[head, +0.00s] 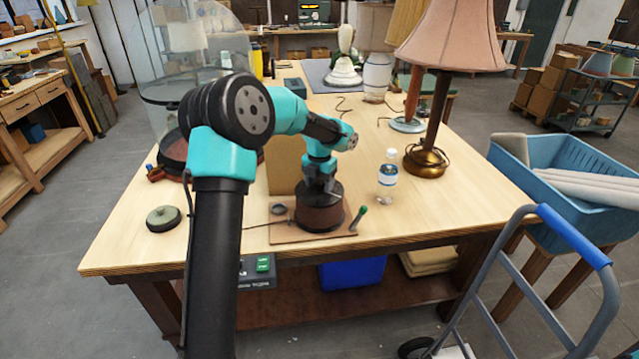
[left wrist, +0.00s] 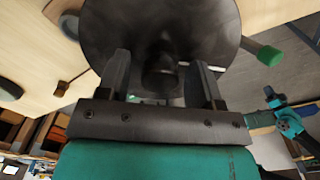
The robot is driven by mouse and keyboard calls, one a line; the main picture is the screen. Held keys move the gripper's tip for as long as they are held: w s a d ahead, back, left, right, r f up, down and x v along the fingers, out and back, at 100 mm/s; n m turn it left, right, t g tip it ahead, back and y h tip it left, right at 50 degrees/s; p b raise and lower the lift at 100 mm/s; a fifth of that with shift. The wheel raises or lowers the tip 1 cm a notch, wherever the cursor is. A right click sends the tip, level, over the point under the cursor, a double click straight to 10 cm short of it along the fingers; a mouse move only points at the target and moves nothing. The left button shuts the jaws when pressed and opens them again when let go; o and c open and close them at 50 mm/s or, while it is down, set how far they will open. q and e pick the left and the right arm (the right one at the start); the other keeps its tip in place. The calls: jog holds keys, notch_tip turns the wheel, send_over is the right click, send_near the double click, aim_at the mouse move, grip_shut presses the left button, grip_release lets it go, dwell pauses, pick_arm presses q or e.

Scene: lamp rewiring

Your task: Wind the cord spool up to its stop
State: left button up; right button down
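The cord spool (head: 320,213) is a dark brown drum standing on a thin brown board (head: 285,236) near the table's front edge. My left gripper (head: 320,182) points down at its top from above. In the left wrist view the spool's dark round face (left wrist: 160,22) fills the upper middle. A dark raised hub (left wrist: 161,75) stands between the two fingers of my left gripper (left wrist: 160,88), with a gap seen at each side. A green-tipped handle (head: 358,217) stands at the spool's right; it also shows in the left wrist view (left wrist: 268,57). My right gripper cannot be made out.
A small bottle (head: 387,178) and a brass-based lamp (head: 427,158) stand right of the spool. A round green-grey piece (head: 163,217) lies at the left. A brown upright panel (head: 284,165) is behind my wrist. A hand truck (head: 570,235) stands off the table's front right.

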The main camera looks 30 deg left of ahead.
pick_arm(q)
jog(key=shift+r, duration=3.75)
jog(key=shift+d, duration=0.1)
